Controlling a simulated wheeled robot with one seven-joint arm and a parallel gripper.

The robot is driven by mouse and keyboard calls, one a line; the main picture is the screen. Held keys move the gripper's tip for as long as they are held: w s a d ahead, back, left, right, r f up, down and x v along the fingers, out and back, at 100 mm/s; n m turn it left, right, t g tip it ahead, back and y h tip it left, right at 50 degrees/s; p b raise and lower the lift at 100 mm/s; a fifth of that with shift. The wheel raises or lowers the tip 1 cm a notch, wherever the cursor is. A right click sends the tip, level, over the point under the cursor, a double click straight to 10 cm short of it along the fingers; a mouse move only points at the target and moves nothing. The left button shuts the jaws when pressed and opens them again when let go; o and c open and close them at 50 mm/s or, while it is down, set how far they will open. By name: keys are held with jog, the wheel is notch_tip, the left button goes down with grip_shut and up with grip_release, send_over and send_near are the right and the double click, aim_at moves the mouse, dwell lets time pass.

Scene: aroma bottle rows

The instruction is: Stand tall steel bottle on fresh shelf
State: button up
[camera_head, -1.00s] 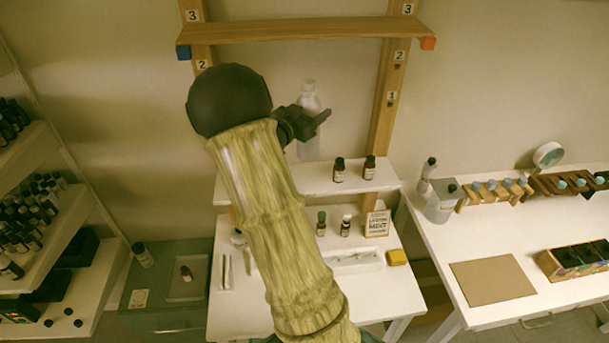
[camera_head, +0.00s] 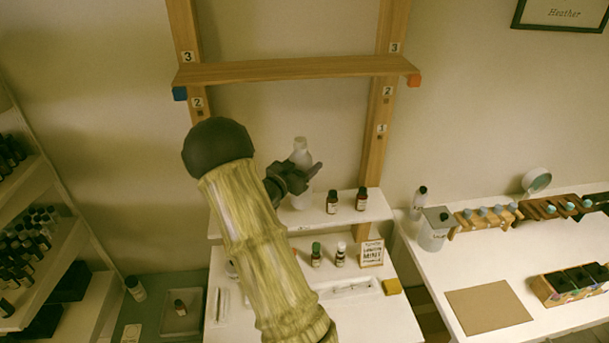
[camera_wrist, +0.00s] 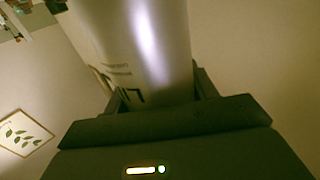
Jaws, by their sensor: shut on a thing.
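The tall steel bottle (camera_head: 300,152) is upright, pale and silvery, in front of the wall. My gripper (camera_head: 303,180) is shut on it around its body. In the wrist view the bottle (camera_wrist: 145,45) fills the upper middle between the fingers, with dark print on its side. Its base shows just above or at the white lower shelf (camera_head: 338,212); I cannot tell whether it touches. A bare wooden shelf (camera_head: 296,69) spans two uprights above the bottle, with a blue block at its left end and an orange one at its right. Which shelf is the fresh one is unclear.
Two dark bottles (camera_head: 346,201) stand on the white shelf, right of the steel bottle. Small bottles and a sign (camera_head: 371,253) stand on the table below. A side table at right holds a canister (camera_head: 434,230) and wooden racks. The wooden shelf top is clear.

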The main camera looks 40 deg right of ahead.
notch_tip(320, 180, down, 4)
jog(key=shift+r+p, duration=0.25)
jog(key=shift+p, duration=0.5)
jog(key=shift+f, duration=0.15)
jog(key=shift+f, duration=0.15)
jog(key=o, duration=1.5)
jog(key=shift+c, duration=0.2)
jog(key=b+v, duration=0.6)
jog(key=v, duration=0.6)
jog(key=shift+s, duration=0.1)
